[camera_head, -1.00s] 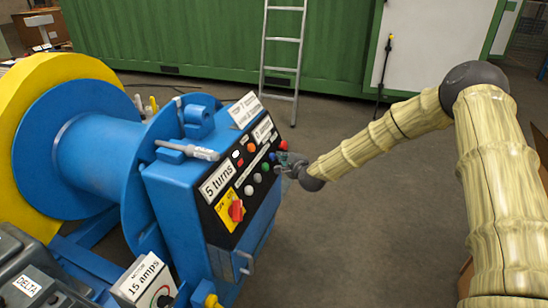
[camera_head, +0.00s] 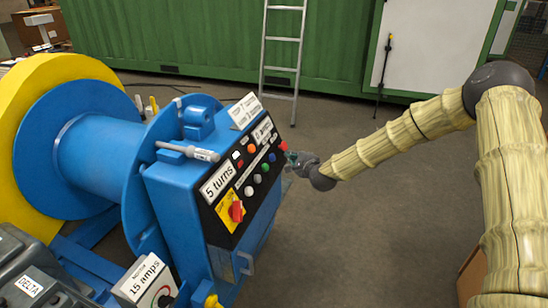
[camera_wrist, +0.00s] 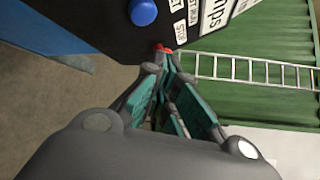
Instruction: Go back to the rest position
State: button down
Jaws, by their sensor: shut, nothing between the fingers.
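My gripper (camera_head: 291,158) is beside the right edge of the black control panel (camera_head: 222,208) on the blue machine, near a red button (camera_head: 283,146). In the wrist view my gripper (camera_wrist: 165,55) has its fingers together with nothing between them. The red button (camera_wrist: 160,46) shows just past the fingertips; I cannot tell whether they touch it. A blue button (camera_wrist: 143,12) is at the top of the wrist view. My arm reaches in from the right.
The blue winding machine with its drum (camera_head: 100,160) and yellow flange (camera_head: 22,105) fills the left. A ladder (camera_head: 284,50) leans on the green container (camera_head: 190,40) at the back. The grey floor (camera_head: 345,225) right of the machine is clear beneath my arm.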

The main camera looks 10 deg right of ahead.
jog(key=shift+s+d+r, duration=0.4)
jog(key=shift+d, duration=0.2)
jog(key=s+a+f+n+g, duration=0.2)
jog(key=s+a+f+n, duration=0.15)
jog(key=s+f, duration=0.5)
jog(key=s+a+f+n+g, duration=0.3)
jog(key=s+a+f, duration=0.1)
jog(key=s+f, duration=0.45)
jog(key=s+a+f+n+g, duration=0.2)
jog(key=s+a+f+n, duration=0.15)
jog(key=s+f, duration=0.5)
jog(key=s+d+f+n+g+h, duration=0.1)
jog(key=s+d+f+n+g, duration=0.15)
jog(key=s, duration=0.95)
jog(key=s+d+f+n+g+h, duration=0.1)
jog(key=s+n+g, duration=0.25)
jog(key=s, duration=0.95)
jog(key=s+d+f+n+g, duration=0.15)
jog(key=s+n, duration=0.25)
jog(key=s, duration=0.8)
notch_tip(320, 180, up, 12)
jog(key=p, duration=1.3)
jog(key=shift+w+a, duration=0.2)
